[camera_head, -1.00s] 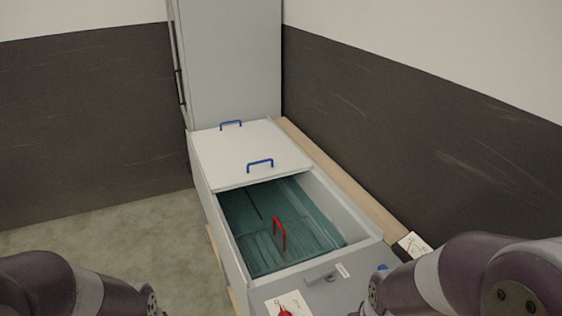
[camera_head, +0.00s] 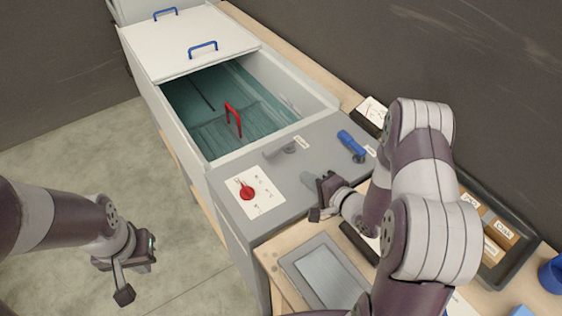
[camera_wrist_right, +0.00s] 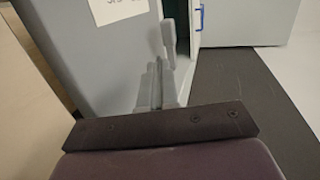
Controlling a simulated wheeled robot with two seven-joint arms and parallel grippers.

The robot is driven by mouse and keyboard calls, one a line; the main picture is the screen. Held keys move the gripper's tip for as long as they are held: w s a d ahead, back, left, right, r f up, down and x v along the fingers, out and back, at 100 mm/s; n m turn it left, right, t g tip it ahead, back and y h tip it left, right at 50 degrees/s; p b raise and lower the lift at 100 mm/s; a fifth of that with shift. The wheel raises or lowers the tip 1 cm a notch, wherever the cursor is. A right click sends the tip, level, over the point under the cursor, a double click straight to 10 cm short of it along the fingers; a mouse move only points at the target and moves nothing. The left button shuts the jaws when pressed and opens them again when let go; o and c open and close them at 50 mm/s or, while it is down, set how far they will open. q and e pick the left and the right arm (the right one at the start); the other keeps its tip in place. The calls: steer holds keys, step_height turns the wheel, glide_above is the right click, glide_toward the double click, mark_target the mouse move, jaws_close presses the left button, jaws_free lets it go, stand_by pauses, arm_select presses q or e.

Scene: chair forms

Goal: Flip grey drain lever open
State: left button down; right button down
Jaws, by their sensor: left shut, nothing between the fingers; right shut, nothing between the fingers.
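The grey lever (camera_head: 284,149) lies low on the grey control panel (camera_head: 225,215), beside a small white label (camera_head: 301,142), near the tank's front rim. My right gripper (camera_head: 322,197) is shut and empty over the panel's near right part, a short way from the lever and apart from it. In the right wrist view, grey upright shapes (camera_wrist_right: 178,45) stand ahead of the dark gripper body; I cannot tell which is the lever. My left gripper (camera_head: 124,290) is shut and empty, left of the cabinet, above the floor.
A red knob (camera_head: 247,192) on a white plate and a blue lever (camera_head: 351,144) flank the grey lever. Behind is the open tank (camera_head: 195,110) with a red handle (camera_head: 233,118). A wooden bench with a grey tray (camera_head: 325,275) and a dark box tray (camera_head: 520,262) lies in front.

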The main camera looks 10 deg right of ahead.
mark_target(273, 154)
steer(key=x, duration=0.7)
steer(key=r+p+x, duration=0.1)
steer(key=x, duration=0.3)
steer(key=shift+w+a+f, duration=0.1)
steer(key=shift+w+a, duration=0.05)
steer(key=shift+w, duration=0.35)
steer(key=shift+w+a, duration=0.35)
steer(key=shift+w, duration=0.05)
steer(key=shift+a, duration=0.1)
steer(key=shift+r, duration=0.25)
steer(key=shift+s, duration=0.1)
steer(key=b+v, duration=0.1)
steer(key=v, duration=1.1)
steer(key=shift+s, duration=0.3)
